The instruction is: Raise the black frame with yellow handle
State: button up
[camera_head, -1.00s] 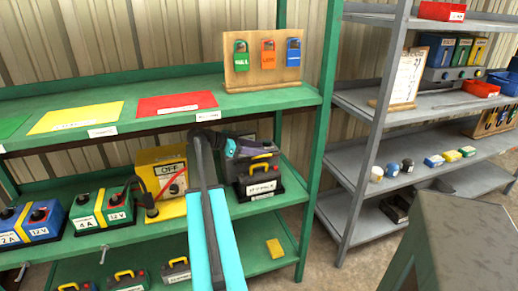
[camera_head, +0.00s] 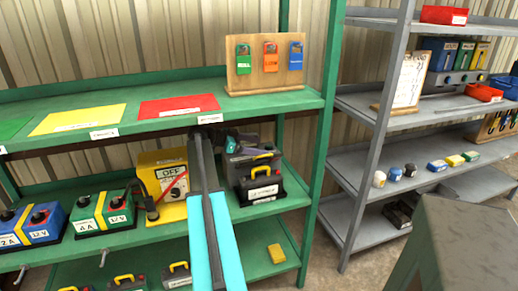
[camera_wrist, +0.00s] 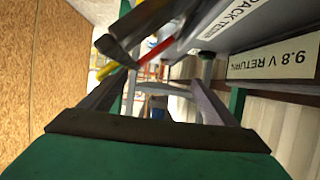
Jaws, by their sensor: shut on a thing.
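The black frame with a yellow handle (camera_head: 265,178) is on the green rack's middle shelf, toward its right end. It is upright, with its yellow handle on top and a white label on its front. My gripper (camera_head: 238,143) is at its upper left, under the upper shelf, and shut on it. The exact contact is too small to see in the head view.
The upper green shelf (camera_head: 210,120) is close above my gripper. A yellow box marked OFF (camera_head: 163,175) stands to the left, with a green 12 V battery (camera_head: 103,212) and a blue one (camera_head: 32,226) beyond. A green post (camera_head: 318,180) is on the right. A grey rack (camera_head: 375,150) is further right.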

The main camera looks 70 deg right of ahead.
jog(key=shift+w+d+f, duration=0.15)
jog(key=shift+w+d, duration=0.05)
jog(key=shift+w, duration=0.05)
jog(key=o, duration=0.3)
jog(key=shift+w+d+b, duration=0.3)
jog(key=shift+w+d, duration=0.2)
jog(key=shift+d, duration=0.05)
jog(key=o, duration=0.3)
jog(key=v, duration=0.4)
jog(key=b+v, duration=0.1)
jog(key=v, duration=0.9)
jog(key=shift+s+r, duration=0.2)
jog(key=shift+r, duration=0.05)
dwell(0.4)
